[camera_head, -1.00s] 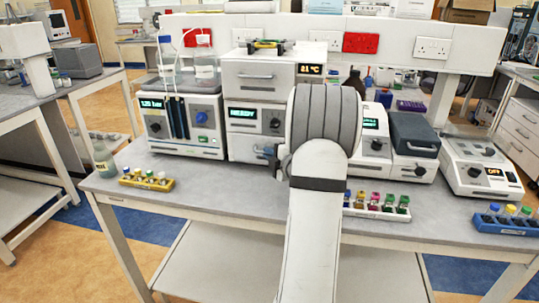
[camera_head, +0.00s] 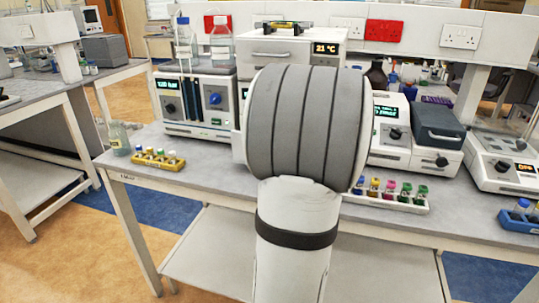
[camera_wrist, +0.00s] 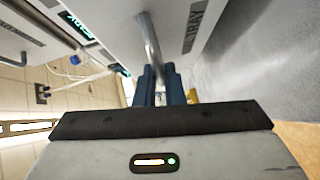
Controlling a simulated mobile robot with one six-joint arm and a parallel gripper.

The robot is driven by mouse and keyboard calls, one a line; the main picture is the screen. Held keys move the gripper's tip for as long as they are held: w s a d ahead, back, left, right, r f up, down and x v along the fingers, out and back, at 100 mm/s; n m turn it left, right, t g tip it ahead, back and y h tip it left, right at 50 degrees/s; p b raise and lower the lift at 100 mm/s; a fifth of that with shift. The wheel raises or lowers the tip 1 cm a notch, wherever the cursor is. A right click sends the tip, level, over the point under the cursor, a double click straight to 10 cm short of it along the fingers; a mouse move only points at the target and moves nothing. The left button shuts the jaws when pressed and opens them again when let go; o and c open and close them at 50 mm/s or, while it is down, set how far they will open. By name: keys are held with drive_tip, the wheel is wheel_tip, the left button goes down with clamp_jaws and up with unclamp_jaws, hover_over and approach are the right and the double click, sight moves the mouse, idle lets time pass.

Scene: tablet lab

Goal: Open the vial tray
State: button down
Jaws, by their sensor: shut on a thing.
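The vial tray is a white drawer front with a dark label (camera_wrist: 193,28) in the wrist view. A metal bar handle (camera_wrist: 150,42) stands out from it. My gripper (camera_wrist: 158,72), with dark blue fingers, is shut on this handle. I cannot tell how far the drawer stands out from its machine. In the head view, my arm's grey wrist hides the gripper, the handle and most of the lower machine front. The upper part of the machine (camera_head: 288,48) with its 21 °C display shows above my arm.
The pump unit (camera_head: 197,100) with two bottles on top stands left of the machine. A yellow vial rack (camera_head: 158,161) is at the bench's front left. A white rack (camera_head: 392,204) of coloured vials lies right of my arm. Bare bench (camera_head: 205,155) shows left of my arm.

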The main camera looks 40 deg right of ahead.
drive_tip(key=shift+w+a, duration=0.1)
drive_tip(key=c, duration=1.7)
unclamp_jaws()
drive_tip(key=shift+w, duration=0.15)
drive_tip(key=shift+o, duration=0.9)
drive_tip(key=shift+s, duration=0.2)
drive_tip(key=v, duration=0.7)
drive_tip(key=shift+s, duration=0.35)
